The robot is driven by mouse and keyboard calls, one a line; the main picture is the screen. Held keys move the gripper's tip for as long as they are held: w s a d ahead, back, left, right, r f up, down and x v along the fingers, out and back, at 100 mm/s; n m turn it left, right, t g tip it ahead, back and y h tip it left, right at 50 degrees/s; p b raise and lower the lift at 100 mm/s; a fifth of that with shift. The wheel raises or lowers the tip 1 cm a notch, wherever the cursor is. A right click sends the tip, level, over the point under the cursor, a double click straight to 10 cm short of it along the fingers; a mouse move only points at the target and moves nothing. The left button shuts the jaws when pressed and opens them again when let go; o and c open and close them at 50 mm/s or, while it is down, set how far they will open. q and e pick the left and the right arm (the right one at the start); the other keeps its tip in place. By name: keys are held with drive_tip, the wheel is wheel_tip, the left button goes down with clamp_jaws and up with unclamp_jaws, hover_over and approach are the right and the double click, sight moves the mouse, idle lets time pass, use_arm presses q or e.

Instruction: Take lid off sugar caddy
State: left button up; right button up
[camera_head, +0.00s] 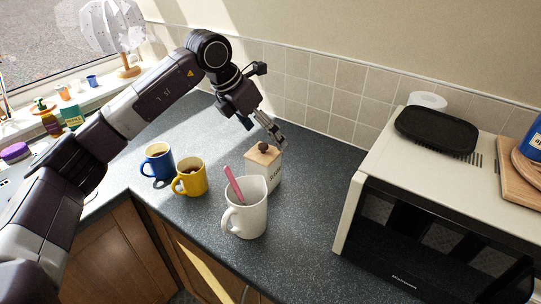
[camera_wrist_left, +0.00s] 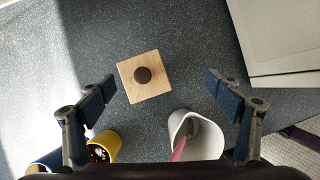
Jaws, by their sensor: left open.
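The sugar caddy (camera_head: 272,176) stands upright on the counter behind the white mug. Its square wooden lid (camera_head: 262,155) with a dark round knob (camera_head: 264,147) is on it. In the left wrist view the lid (camera_wrist_left: 144,90) and its knob (camera_wrist_left: 142,75) lie between the fingers, as seen from above. My left gripper (camera_head: 263,128) is open and empty, above the caddy and pointing down. It also shows in the left wrist view (camera_wrist_left: 160,85), fingers spread wide. My right gripper is not in view.
A white mug (camera_head: 251,222) with a pink-handled utensil (camera_head: 234,184) stands just in front of the caddy. A yellow mug (camera_head: 191,180) and a blue mug (camera_head: 158,164) stand to the left. A microwave (camera_head: 375,160) is at right, with free counter between.

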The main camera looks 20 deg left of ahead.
sight(262, 145)
use_arm(q)
drive_tip(key=shift+w+a+r+y, duration=0.15)
drive_tip(key=shift+a+y, duration=0.15)
drive_tip(key=shift+a, duration=1)
drive_tip(key=p+x, duration=0.3)
drive_tip(key=x, duration=0.4)
drive_tip(key=shift+w+a+p, duration=0.15)
drive_tip(key=shift+p, duration=0.15)
drive_tip(key=shift+c, duration=1)
drive_tip(key=c, duration=1)
